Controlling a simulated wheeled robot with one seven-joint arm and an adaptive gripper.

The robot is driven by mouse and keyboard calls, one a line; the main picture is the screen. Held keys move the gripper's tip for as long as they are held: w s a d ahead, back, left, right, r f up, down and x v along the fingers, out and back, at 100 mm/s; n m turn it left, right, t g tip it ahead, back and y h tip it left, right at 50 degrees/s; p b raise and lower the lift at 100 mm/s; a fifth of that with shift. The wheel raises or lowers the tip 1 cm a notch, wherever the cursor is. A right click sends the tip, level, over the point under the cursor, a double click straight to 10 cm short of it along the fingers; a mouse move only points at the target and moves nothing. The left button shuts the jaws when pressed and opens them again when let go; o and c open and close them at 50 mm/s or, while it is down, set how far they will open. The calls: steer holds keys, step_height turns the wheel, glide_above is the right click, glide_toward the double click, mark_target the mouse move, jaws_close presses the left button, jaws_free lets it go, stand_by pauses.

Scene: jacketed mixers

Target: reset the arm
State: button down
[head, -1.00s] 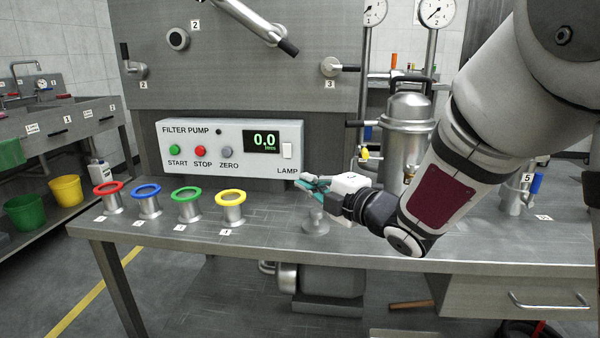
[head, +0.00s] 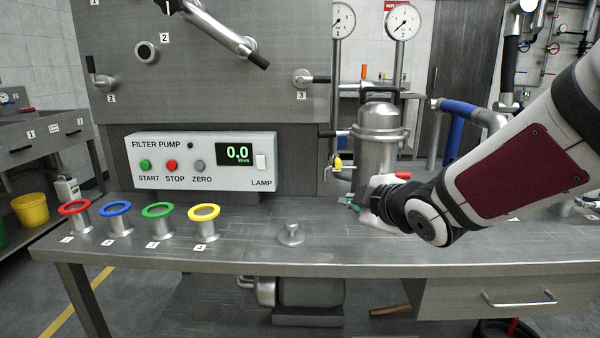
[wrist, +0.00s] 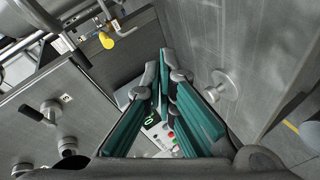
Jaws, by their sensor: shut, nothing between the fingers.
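My gripper (head: 352,204) is above the bench at the right of the control box, in front of the steel vessel. Its teal fingers point left and partly hide behind the white gripper body. In the wrist view the teal fingers (wrist: 163,98) come together at their tips with nothing between them. My arm reaches in from the right edge of the head view.
The filter pump box (head: 203,163) reads 0.0. A small steel knob (head: 291,235) and steel vessel (head: 376,140) are near my gripper.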

steer(key=s+d+f+m+g+h, duration=0.1)
steer(key=s+d+m+g+h, duration=0.25)
steer(key=s+d+m, duration=0.4)
steer(key=s+f+m+g, duration=0.2)
steer(key=s+m+g, duration=0.2)
steer(key=s, duration=1.2)
steer(key=s+f+m+g, duration=0.2)
steer(key=s+m+g, duration=0.3)
steer(key=s, duration=1.2)
step_height(320, 180, up, 29)
steer(key=d+t+p, duration=0.1)
steer(key=t+p, duration=0.3)
steer(key=p, duration=2.2)
steer(key=shift+d+p, duration=0.15)
steer(key=shift+p, duration=0.25)
